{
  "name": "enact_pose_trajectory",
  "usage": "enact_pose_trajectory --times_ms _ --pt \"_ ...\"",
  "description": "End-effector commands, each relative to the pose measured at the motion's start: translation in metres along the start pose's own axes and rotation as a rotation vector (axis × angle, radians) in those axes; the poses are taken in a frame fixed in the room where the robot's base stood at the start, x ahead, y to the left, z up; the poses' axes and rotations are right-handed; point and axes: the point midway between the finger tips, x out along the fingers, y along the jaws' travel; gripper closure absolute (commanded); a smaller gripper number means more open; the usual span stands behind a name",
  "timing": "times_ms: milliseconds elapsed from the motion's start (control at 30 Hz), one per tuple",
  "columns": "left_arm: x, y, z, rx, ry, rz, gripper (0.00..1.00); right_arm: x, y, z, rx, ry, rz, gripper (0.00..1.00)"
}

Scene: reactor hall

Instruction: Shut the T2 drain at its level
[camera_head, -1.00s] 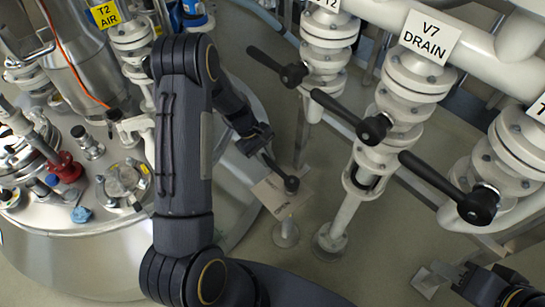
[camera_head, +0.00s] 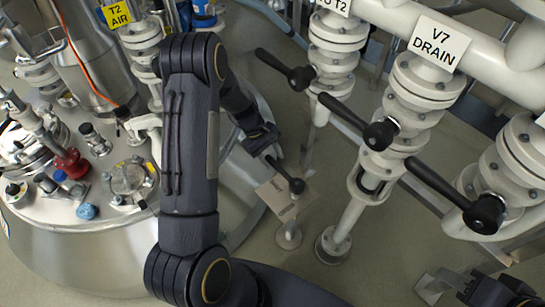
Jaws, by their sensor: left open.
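A low valve with a black lever handle (camera_head: 285,175) stands near the floor beside the steel tank. The lever slants down to the right and ends in a round black hub. A beige tag plate (camera_head: 287,203) hangs below it; its lettering is too small to read. My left gripper (camera_head: 264,146) is open just above the lever's upper-left end. I cannot tell whether the fingers touch it. My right gripper (camera_head: 452,284) is at the bottom right, partly cut off, away from that lever; its finger opening is unclear.
Larger white valves with black levers stand to the right, one under a V7 DRAIN sign (camera_head: 440,43). Their levers (camera_head: 285,69) reach toward my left arm. The steel tank (camera_head: 90,245) with fittings fills the left; a T2 AIR tag (camera_head: 117,14) is above.

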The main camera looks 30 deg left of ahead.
Motion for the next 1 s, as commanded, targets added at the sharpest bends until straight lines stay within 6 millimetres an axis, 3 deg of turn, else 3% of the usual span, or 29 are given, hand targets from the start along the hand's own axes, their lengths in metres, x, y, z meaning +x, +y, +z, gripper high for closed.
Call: enact_pose_trajectory --times_ms 200,400,1000 --pt "-0.041 0.002 0.000 -0.001 0.004 0.004 0.58 -0.011 -0.005 -0.006 0.000 0.000 0.000 0.64" --pt "-0.066 0.002 0.000 0.001 0.004 0.005 0.58 -0.017 -0.007 -0.008 0.000 0.000 0.000 0.64" --pt "-0.071 0.001 0.000 0.002 0.002 0.003 0.58 -0.017 -0.008 -0.009 0.000 0.000 0.000 0.64"
